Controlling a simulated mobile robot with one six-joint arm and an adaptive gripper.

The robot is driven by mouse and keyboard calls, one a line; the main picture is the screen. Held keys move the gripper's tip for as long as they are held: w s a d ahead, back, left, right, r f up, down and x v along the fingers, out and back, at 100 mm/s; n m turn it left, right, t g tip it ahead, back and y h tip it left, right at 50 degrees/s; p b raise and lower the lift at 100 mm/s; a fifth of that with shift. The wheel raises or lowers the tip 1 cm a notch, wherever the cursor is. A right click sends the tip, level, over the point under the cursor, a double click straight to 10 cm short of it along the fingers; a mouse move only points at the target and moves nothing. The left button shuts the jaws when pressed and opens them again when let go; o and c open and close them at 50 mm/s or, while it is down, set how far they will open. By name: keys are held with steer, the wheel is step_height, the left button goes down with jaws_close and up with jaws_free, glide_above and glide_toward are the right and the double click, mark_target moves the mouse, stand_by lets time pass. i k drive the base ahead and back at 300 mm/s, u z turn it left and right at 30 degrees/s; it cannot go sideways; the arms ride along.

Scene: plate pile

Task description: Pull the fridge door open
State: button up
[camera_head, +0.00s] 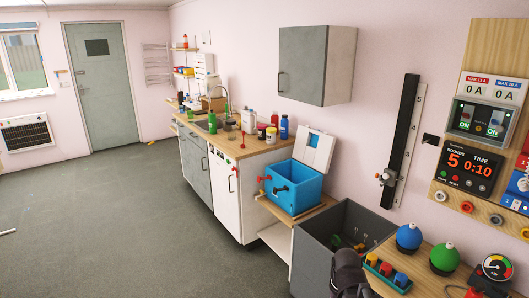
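A white upright front (225,200), which looks like the fridge door, stands at the near end of the low counter and appears shut. A dark handle (231,178) runs down it, and red knobs show near its top. A dark, rounded part at the bottom edge appears to be my gripper (349,274). It is well apart from the white front, to its right and nearer to me. Its fingertips cannot be made out, and whether it holds anything cannot be told.
A blue box (294,190) with a raised white lid stands on a wooden shelf right of the white front. A grey open bin (342,232) and a wooden bench (425,275) with coloured domes lie nearer.

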mark_target(226, 192)
steer(key=u, duration=0.25)
steer(key=i, duration=0.9)
steer(key=u, duration=0.35)
steer(key=i, duration=2.2)
steer(key=u, duration=0.1)
